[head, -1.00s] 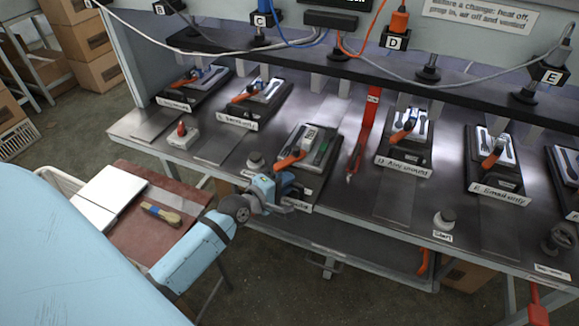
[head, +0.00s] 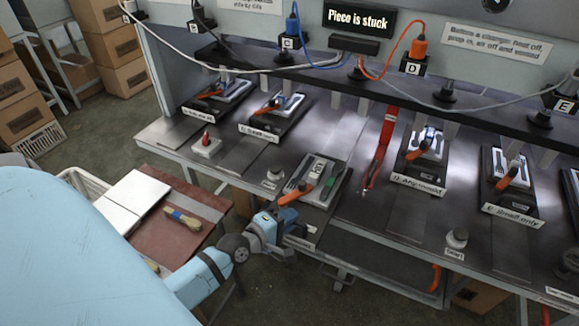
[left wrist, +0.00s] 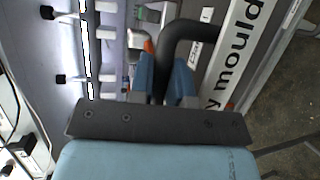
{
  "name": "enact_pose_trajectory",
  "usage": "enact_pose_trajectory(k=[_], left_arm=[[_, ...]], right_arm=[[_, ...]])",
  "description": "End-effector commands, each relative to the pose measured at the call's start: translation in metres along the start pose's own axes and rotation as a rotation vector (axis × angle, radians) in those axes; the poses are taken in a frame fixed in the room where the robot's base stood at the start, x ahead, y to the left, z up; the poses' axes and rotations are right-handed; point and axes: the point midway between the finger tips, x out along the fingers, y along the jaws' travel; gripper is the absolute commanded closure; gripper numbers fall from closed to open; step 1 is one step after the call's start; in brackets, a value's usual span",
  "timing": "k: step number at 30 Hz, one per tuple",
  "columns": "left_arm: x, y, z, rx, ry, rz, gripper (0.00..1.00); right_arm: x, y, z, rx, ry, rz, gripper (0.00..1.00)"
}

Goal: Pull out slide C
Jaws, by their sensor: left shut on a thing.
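Slide C (head: 338,196) is a dark plate carrying a mould (head: 317,176) with an orange lever (head: 289,192) and a green piece. It sits well forward of the other slides, its front end at the table's front edge. My left gripper (head: 284,222) is at its front. In the left wrist view, the blue fingers (left wrist: 165,82) are shut on a black bent handle (left wrist: 187,32), beside a label ending in "y mould" (left wrist: 232,50). In the head view the gripper partly hides the handle. My right gripper is not in view.
Other slides stand farther back, such as slide D (head: 409,165). A red tool (head: 379,150) lies right of slide C, and a grey knob (head: 273,174) left. A display (head: 359,18) reads "Piece is stuck". A brush (head: 183,218) lies on the side table. Floor before the bench is open.

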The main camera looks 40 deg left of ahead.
Motion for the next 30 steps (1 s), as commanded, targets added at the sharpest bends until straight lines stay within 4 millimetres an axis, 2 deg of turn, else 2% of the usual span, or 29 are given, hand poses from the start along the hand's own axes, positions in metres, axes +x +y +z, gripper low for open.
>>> enact_pose_trajectory(k=[1,2,3,11,16,30], left_arm=[[-0.002,-0.004,0.002,-0.002,-0.003,-0.009,1.00],[-0.002,-0.004,0.002,-0.002,-0.003,-0.009,0.81],[-0.002,-0.004,0.002,-0.002,-0.003,-0.009,0.73],[-0.002,-0.003,0.001,-0.002,-0.002,-0.006,0.73],[-0.014,-0.004,0.001,0.000,-0.001,-0.007,0.73],[-0.110,-0.004,0.002,0.000,-0.003,-0.009,0.73]], right_arm=[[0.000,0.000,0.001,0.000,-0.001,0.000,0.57],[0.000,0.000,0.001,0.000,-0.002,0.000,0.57],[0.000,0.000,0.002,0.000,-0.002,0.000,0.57],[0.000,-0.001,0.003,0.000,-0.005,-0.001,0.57],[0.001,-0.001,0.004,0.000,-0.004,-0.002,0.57],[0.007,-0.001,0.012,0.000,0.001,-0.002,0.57]])
